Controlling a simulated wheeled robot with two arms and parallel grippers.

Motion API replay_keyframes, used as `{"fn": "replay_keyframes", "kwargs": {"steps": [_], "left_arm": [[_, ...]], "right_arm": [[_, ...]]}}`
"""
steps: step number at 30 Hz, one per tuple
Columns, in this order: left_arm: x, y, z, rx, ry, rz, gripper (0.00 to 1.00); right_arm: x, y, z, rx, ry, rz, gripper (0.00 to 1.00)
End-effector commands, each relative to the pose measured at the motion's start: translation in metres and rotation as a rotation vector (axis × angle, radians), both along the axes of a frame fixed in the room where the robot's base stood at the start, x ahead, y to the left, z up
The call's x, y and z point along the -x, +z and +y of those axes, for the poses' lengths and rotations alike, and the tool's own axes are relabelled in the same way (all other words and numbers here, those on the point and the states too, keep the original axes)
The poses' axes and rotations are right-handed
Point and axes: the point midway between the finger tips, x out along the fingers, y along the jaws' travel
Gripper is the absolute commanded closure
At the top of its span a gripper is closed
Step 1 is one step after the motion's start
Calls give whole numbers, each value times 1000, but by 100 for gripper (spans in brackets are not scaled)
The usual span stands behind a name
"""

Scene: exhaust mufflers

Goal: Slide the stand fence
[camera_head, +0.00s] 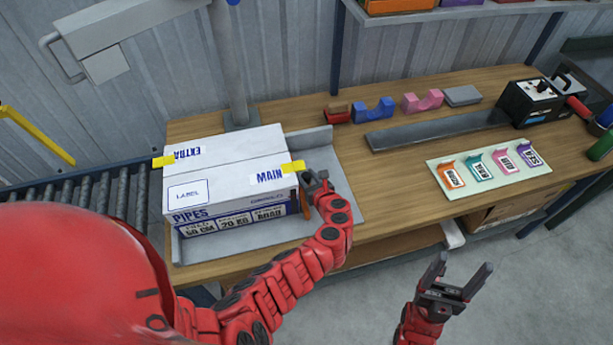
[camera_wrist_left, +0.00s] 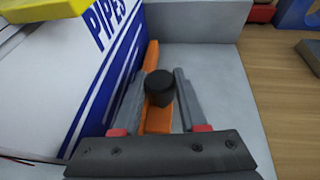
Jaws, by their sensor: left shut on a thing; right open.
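The stand (camera_head: 346,200) is a grey metal plate with raised edges on the bench. A white box (camera_head: 225,170) marked PIPES, EXTRA and MAIN sits on it. The orange fence (camera_head: 306,213) stands along the box's right side, partly hidden by my gripper. In the left wrist view the orange fence (camera_wrist_left: 158,120) carries a black knob (camera_wrist_left: 159,88) between my fingers. My left gripper (camera_head: 316,180) is shut on the fence at this knob. Whether the fence touches the box is hard to tell. My right gripper (camera_head: 457,279) is open and empty in front of the bench.
Red, blue and pink cradles (camera_head: 372,109) stand at the bench's back. A long grey bar (camera_head: 437,129) and a tag board (camera_head: 489,168) lie to the right. A roller conveyor (camera_head: 85,190) adjoins on the left. A grey post (camera_head: 229,65) rises behind the box.

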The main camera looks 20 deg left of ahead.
Motion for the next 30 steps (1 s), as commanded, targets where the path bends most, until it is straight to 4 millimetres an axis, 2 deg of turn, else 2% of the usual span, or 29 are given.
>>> {"fn": "replay_keyframes", "kwargs": {"steps": [2,8,9,11,23,30], "left_arm": [[3,3,5,-2,3,2,100],[3,0,5,-2,5,1,100],[3,0,5,-2,5,1,55],[3,0,5,-2,5,1,46],[5,1,1,0,-1,-2,46],[23,10,-15,0,-1,-2,46]], "right_arm": [[0,7,0,0,0,0,28],[0,5,0,0,0,0,28],[0,5,0,0,0,0,28],[0,5,0,0,0,0,28],[0,4,0,0,0,0,28],[0,-1,0,0,0,0,28]]}}
